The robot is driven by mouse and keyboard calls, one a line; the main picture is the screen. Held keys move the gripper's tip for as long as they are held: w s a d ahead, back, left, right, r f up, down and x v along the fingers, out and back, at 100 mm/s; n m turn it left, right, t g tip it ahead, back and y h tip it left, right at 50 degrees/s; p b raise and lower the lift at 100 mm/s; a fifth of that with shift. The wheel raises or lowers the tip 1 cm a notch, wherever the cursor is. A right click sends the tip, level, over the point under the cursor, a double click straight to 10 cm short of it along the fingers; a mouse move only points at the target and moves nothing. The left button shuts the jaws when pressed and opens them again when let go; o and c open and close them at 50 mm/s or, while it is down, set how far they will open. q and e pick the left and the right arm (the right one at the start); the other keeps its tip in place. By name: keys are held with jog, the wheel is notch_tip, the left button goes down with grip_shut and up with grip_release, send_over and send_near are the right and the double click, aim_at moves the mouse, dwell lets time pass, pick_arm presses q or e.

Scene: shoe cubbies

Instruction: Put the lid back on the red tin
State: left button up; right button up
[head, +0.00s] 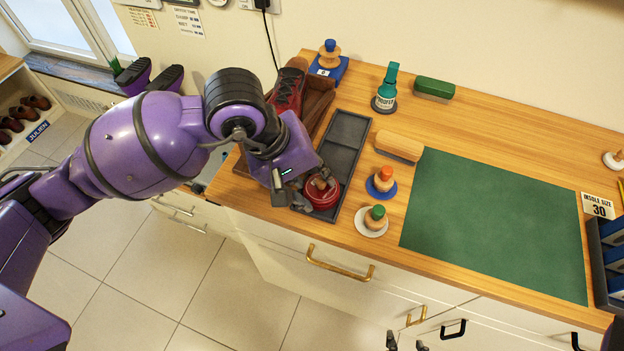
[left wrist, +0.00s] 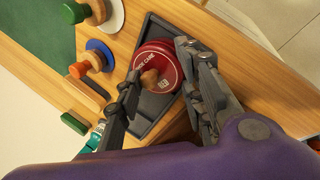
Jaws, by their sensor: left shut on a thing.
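A round red lid (left wrist: 163,62) with white lettering and a wooden knob (left wrist: 149,78) sits between the two fingers of my left gripper (left wrist: 158,58). In the head view, my left gripper (head: 306,190) is shut on this red piece (head: 322,200) at the near end of the dark grey tray (head: 352,130). The lid covers the top of the red tin's place; how far the tin body shows beneath it, and whether lid and tin touch, I cannot tell. Two dark fingertips of my right gripper (head: 406,343) show apart at the bottom edge, empty.
A wooden brush (head: 399,146), an orange-topped piece on a blue disc (head: 387,193) and a green-topped piece on a white disc (head: 371,231) stand right of the tray. A red shoe (head: 288,92) is behind it. The green mat (head: 497,220) is bare.

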pick_arm(q)
jog(key=shift+s+a+f, duration=0.1)
jog(key=shift+s+f, duration=0.1)
jog(key=shift+f, duration=0.15)
pick_arm(e)
jog(key=shift+w, duration=0.1)
pick_arm(q)
jog(key=o, duration=0.9)
jog(key=shift+w, duration=0.1)
jog(key=shift+c, duration=0.2)
pick_arm(e)
jog(key=shift+w+a, duration=0.1)
jog(key=shift+w, duration=0.4)
pick_arm(q)
jog(key=shift+r, duration=0.1)
jog(key=o, duration=0.5)
jog(key=shift+r, duration=0.1)
pick_arm(e)
jog(key=shift+s, duration=0.55)
pick_arm(q)
jog(key=shift+w, duration=0.1)
